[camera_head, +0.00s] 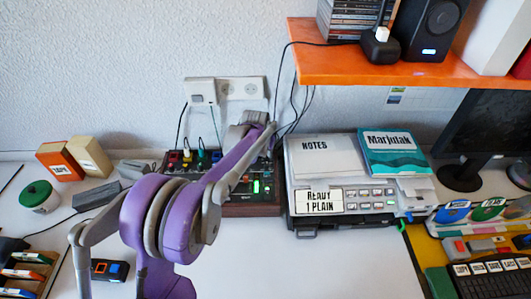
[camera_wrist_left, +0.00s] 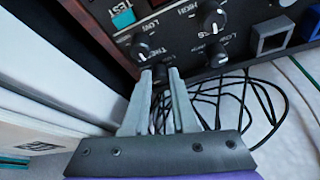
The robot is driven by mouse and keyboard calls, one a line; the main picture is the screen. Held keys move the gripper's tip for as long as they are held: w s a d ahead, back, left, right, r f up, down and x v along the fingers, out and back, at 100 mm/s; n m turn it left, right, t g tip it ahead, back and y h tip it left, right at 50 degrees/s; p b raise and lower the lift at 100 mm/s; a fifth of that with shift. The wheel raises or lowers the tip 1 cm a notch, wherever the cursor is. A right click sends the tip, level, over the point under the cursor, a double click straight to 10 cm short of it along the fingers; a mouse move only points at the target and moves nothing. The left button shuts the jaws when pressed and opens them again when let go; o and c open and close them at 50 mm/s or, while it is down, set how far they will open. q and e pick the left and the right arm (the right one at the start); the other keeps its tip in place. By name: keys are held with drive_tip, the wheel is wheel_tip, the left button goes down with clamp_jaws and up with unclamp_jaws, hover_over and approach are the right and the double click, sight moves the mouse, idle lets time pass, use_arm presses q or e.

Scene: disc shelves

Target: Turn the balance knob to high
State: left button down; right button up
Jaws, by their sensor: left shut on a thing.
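The dark control box (camera_head: 250,208) stands against the wall, left of the printer, with wooden sides and small lit parts. In the left wrist view its black panel (camera_wrist_left: 178,45) shows several black knobs with white marks, and words such as LOW and HIGH. My left gripper (camera_wrist_left: 160,74) is at the panel's edge, its two grey fingers shut on a small dark knob (camera_wrist_left: 160,71). The fingers hide most of this knob, and I cannot read its label or pointer. In the head view my purple arm covers part of the box and hides the fingertips. My right gripper is out of view.
The printer (camera_head: 307,161) stands close to the box's right side. Black cables (camera_wrist_left: 240,90) lie beside the panel. An orange shelf (camera_head: 400,72) overhangs the back right. The table front centre is clear.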

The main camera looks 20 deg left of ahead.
use_arm(q)
drive_tip(key=shift+a+m+h, duration=0.15)
drive_tip(key=shift+m+h, duration=0.45)
drive_tip(key=shift+m, duration=1)
drive_tip(key=c, duration=1)
unclamp_jaws()
drive_tip(key=v, duration=1.1)
drive_tip(key=shift+p, duration=0.45)
drive_tip(key=shift+s+f, duration=0.1)
drive_tip(key=shift+f, duration=0.1)
